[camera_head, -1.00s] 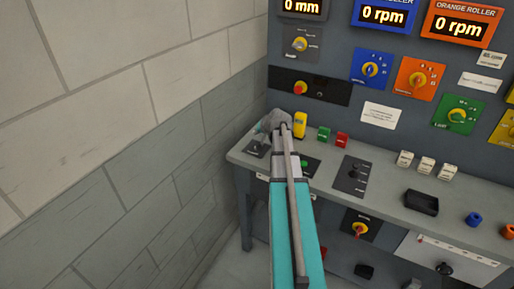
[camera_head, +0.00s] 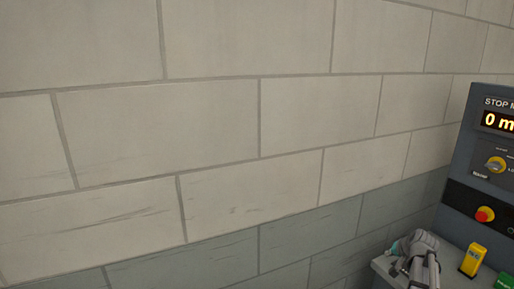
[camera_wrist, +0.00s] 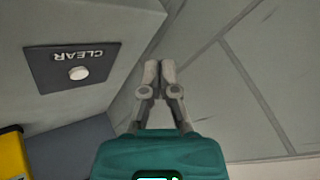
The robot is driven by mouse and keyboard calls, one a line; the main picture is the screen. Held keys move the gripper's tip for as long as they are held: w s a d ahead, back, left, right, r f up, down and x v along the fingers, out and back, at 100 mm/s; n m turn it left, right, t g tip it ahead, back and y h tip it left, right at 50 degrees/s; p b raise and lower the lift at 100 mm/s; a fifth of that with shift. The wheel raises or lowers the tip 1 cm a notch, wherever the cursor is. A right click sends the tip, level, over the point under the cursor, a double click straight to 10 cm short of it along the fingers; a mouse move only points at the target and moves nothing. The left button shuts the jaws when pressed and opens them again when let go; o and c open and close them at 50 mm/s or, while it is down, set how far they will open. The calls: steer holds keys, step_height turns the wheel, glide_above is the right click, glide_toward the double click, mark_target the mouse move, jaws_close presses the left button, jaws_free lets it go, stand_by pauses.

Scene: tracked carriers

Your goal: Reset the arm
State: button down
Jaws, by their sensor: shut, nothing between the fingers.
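My gripper (camera_wrist: 159,75) is shut and empty in the wrist view. Its grey fingertips meet near the middle, beside the edge of the console top (camera_wrist: 90,20) and in front of the wall. Most of my arm is out of the head view.
A CLEAR plate with a white button (camera_wrist: 79,73) is left of my gripper in the wrist view. The block wall (camera_head: 220,120) fills most of the head view.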

steer(key=s+a+n+g, duration=0.2)
steer(key=s+a, duration=0.3)
steer(key=a, duration=0.6)
steer(key=s+a+f+n+g+p, duration=0.1)
steer(key=s+a+n+g, duration=0.2)
steer(key=s+a, duration=0.3)
steer(key=s+a+f+n+g+h+p, duration=0.1)
steer(key=s+a, duration=0.4)
steer(key=a, duration=1.1)
steer(key=shift+s+n+g, duration=0.25)
steer(key=shift+n+g, duration=0.45)
steer(key=shift+g, duration=0.1)
